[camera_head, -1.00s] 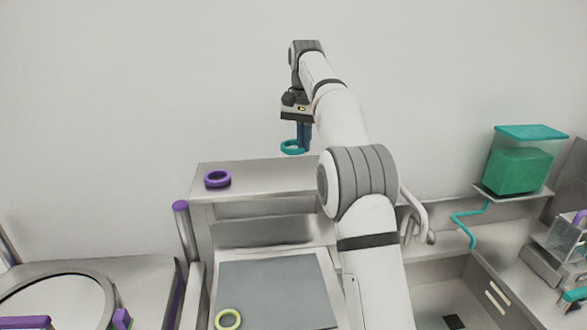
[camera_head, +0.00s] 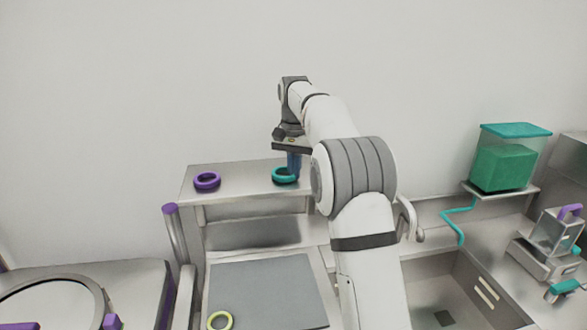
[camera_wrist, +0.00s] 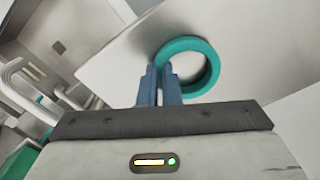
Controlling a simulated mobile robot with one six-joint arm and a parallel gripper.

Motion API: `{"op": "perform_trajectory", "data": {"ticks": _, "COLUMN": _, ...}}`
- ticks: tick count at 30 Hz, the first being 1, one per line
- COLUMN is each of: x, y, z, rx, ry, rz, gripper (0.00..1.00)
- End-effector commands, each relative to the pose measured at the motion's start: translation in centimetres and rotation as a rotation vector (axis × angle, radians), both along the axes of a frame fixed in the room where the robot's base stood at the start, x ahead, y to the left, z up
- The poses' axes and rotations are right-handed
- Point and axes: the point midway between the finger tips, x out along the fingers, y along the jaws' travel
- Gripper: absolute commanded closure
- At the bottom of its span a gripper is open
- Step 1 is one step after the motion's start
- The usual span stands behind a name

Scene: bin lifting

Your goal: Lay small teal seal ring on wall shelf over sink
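The teal ring (camera_head: 285,175) is at the right part of the steel wall shelf (camera_head: 240,176), lying flat at the shelf's surface; I cannot tell whether it fully rests there. My gripper (camera_head: 294,172) points down at the ring's right side, with my arm hiding the shelf's right end. In the wrist view, my gripper (camera_wrist: 159,82) has its blue fingers close together on the near left rim of the teal ring (camera_wrist: 214,68). The ring's opening is clear, with the pale shelf (camera_wrist: 115,68) behind it.
A purple ring (camera_head: 207,181) lies on the shelf to the left. A yellow-green ring (camera_head: 221,320) lies on the grey panel (camera_head: 265,290) below. The sink basin (camera_head: 440,290), a faucet (camera_head: 411,220) and a green-filled container (camera_head: 505,160) are at right.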

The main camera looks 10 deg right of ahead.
Motion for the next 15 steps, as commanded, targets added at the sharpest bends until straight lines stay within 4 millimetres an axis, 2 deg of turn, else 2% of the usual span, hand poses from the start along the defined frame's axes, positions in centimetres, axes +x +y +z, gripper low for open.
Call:
{"op": "perform_trajectory", "data": {"ticks": 2, "x": -0.01, "y": -0.03, "z": -0.33, "rx": 0.000, "ry": 0.001, "rz": 0.000, "gripper": 1.00}}
{"op": "perform_trajectory", "data": {"ticks": 3, "x": -0.01, "y": -0.03, "z": -0.23, "rx": 0.000, "ry": 0.000, "rz": 0.000, "gripper": 0.93}}
{"op": "perform_trajectory", "data": {"ticks": 10, "x": 0.00, "y": -0.06, "z": -0.22, "rx": 0.000, "ry": 0.001, "rz": -0.001, "gripper": 0.74}}
{"op": "perform_trajectory", "data": {"ticks": 15, "x": 0.00, "y": -0.08, "z": -0.21, "rx": 0.000, "ry": 0.001, "rz": -0.001, "gripper": 0.74}}
